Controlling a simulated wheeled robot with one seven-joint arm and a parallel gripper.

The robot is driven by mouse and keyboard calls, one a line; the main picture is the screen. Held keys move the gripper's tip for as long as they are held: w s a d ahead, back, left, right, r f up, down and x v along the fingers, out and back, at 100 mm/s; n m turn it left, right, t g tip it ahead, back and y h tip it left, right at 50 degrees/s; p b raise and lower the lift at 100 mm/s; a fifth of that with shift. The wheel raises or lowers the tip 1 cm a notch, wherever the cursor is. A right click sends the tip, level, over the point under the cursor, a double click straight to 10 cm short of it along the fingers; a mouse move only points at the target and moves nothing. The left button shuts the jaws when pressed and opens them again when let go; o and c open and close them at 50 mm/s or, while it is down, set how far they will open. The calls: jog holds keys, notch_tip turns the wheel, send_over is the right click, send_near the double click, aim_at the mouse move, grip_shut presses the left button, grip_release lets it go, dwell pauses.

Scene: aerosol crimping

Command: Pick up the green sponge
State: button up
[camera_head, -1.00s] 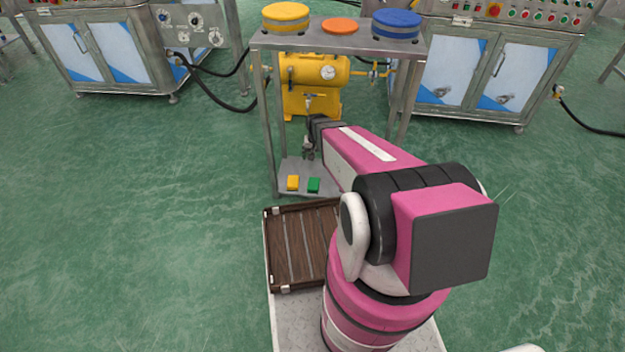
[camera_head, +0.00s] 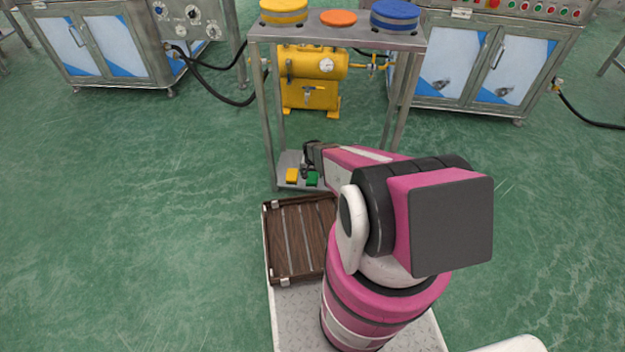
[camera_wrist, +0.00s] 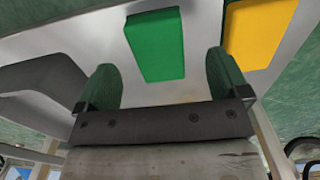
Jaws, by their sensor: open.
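The green sponge (camera_head: 312,179) lies on the lower shelf (camera_head: 286,160) of the metal stand, just right of a yellow sponge (camera_head: 292,175). In the wrist view the green sponge (camera_wrist: 155,45) sits beyond the fingertips, between the lines of the two fingers. My gripper (camera_wrist: 162,82) is open and empty, its two green-padded fingers apart. In the head view my gripper (camera_head: 305,168) is low at the stand, close above the sponges; its fingers are small there and partly hidden by my arm. The yellow sponge (camera_wrist: 260,32) is right of the green one in the wrist view.
The stand's top shelf (camera_head: 300,33) overhangs the lower one and holds yellow, orange and blue round items. Its legs (camera_head: 265,120) flank the shelf. A brown slatted crate (camera_head: 297,240) is in front. A yellow compressor (camera_head: 310,78) stands behind.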

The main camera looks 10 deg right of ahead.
aim_at(312, 178)
jog(key=f, duration=0.5)
jog(key=shift+d, duration=0.25)
jog(key=c, duration=1.1)
jog(key=shift+o, duration=0.2)
jog(key=shift+r, duration=0.8)
notch_tip(312, 178, up, 3)
jog(key=shift+f, duration=0.1)
jog(key=s+a+r, duration=0.6)
jog(key=a, duration=0.4)
jog(key=shift+r, duration=0.3)
